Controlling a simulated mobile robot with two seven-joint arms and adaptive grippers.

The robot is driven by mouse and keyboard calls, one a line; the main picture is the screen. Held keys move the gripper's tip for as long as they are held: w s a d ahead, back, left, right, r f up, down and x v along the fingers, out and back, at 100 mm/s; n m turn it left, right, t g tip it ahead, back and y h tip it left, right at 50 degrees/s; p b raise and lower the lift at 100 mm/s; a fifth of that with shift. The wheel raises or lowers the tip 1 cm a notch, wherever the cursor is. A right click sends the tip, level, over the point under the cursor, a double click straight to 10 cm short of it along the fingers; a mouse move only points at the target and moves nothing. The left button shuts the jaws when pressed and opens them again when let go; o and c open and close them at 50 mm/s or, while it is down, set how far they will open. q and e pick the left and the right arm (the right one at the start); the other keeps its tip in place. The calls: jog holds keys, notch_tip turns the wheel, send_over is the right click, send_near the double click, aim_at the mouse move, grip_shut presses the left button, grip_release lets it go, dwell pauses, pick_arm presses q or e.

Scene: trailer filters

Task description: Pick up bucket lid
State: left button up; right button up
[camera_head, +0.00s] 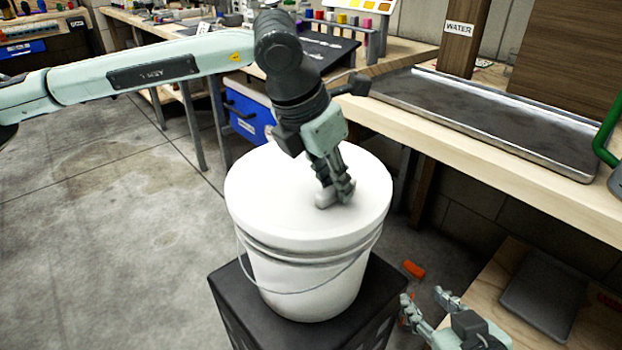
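The white bucket lid (270,195) sits level on top of the white bucket (305,288), which has a thin wire handle hanging at its front. My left gripper (336,196) reaches down from above onto the lid, right of its middle. Its fingers are close together around a small pale knob on the lid, partly hidden by the fingers. No gap shows between lid and bucket. My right gripper (426,298) is at the lower right, open and empty, below and apart from the bucket.
The bucket stands on a black crate (228,292). A workbench with a dark metal tray (480,115) runs along the right, and a lower wooden shelf with a grey panel (543,290) is under it. An orange object (413,269) lies near my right gripper. Open concrete floor is at left.

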pick_arm(q)
grip_shut()
jog(key=shift+r, duration=0.15)
